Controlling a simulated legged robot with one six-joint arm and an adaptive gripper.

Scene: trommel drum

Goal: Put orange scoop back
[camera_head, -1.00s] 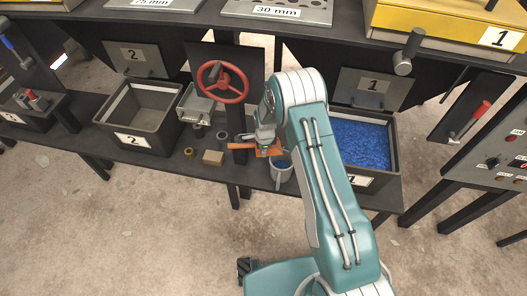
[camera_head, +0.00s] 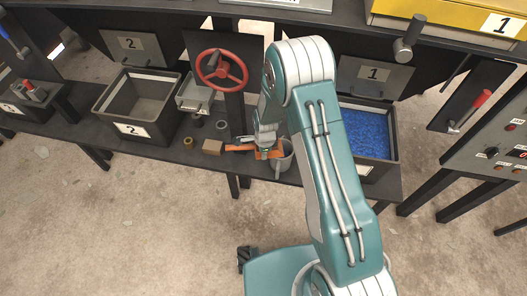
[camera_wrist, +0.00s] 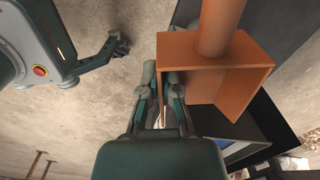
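In the wrist view the scoop (camera_wrist: 232,83) is a square open box with a round handle running up out of the picture. My gripper (camera_wrist: 161,82) has its fingers on either side of the scoop's left wall, closed on it. The exact contact is partly hidden by the fingers.
Bin 2 (camera_head: 114,129) is empty; bin 1 (camera_head: 376,168) holds blue material. A red handwheel (camera_head: 221,69) stands behind.

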